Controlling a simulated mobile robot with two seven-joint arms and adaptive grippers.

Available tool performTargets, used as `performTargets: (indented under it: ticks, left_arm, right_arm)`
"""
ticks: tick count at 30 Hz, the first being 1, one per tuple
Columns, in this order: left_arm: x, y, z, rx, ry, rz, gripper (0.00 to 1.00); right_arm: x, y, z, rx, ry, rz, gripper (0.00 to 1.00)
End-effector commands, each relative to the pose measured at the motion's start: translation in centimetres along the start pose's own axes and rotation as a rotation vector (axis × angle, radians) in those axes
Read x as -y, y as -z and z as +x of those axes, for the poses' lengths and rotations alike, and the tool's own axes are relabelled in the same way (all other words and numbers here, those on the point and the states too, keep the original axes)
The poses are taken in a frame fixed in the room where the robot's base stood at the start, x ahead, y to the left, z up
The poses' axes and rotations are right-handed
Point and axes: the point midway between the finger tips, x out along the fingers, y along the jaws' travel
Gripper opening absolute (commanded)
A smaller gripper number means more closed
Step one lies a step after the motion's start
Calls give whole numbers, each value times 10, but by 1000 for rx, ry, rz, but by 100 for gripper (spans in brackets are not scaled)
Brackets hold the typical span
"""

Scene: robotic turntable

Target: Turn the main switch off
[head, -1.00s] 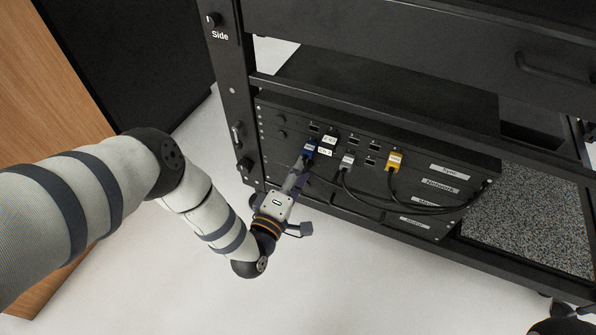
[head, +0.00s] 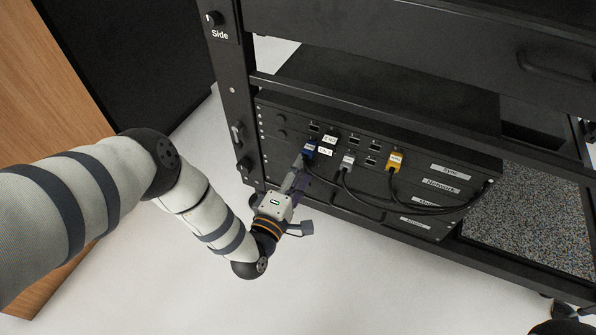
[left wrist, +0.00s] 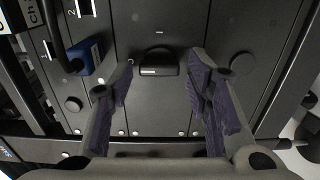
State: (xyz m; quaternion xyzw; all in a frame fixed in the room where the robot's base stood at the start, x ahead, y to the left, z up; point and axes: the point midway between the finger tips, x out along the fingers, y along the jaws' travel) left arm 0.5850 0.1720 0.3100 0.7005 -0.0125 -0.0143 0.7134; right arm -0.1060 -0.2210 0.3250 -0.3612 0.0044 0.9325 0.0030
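A black knob-like switch (left wrist: 158,62) with a pale mark on its front edge sits on the dark panel in the left wrist view. I take it for the main switch; no label naming it is readable. My left gripper (left wrist: 161,82) is open, with one purple-padded finger on each side of the switch and a gap on both sides. In the head view my left gripper (head: 294,180) is at the lower left of the rack's front panel and hides the switch. My right gripper is not in view.
A blue plug (left wrist: 92,57) sits left of the left finger. The head view shows the blue plug (head: 308,149), a grey plug (head: 347,161) and a yellow plug (head: 394,162) with black cables. Round knobs flank the switch. Open floor (head: 340,285) lies in front.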

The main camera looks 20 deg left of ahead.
Motion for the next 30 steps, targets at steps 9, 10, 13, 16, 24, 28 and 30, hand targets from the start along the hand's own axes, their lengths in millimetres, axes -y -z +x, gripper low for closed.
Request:
performTargets:
  ticks: [9,10,13,16,24,28,30]
  left_arm:
    - [0,1,-2,-3,-1,2,52]
    - [0,1,-5,-2,0,2,52]
    - [1,2,-25,-3,4,2,52]
    - [1,1,-53,-2,4,0,52]
    - [0,0,-111,-2,1,1,52]
    - [0,1,-120,-2,-1,2,52]
    - [0,1,-121,-2,-1,2,52]
  right_arm:
    - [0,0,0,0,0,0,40]
    - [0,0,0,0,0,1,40]
    - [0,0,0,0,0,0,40]
    - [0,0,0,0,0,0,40]
    - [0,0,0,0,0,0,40]
    - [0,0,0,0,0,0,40]
    - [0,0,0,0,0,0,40]
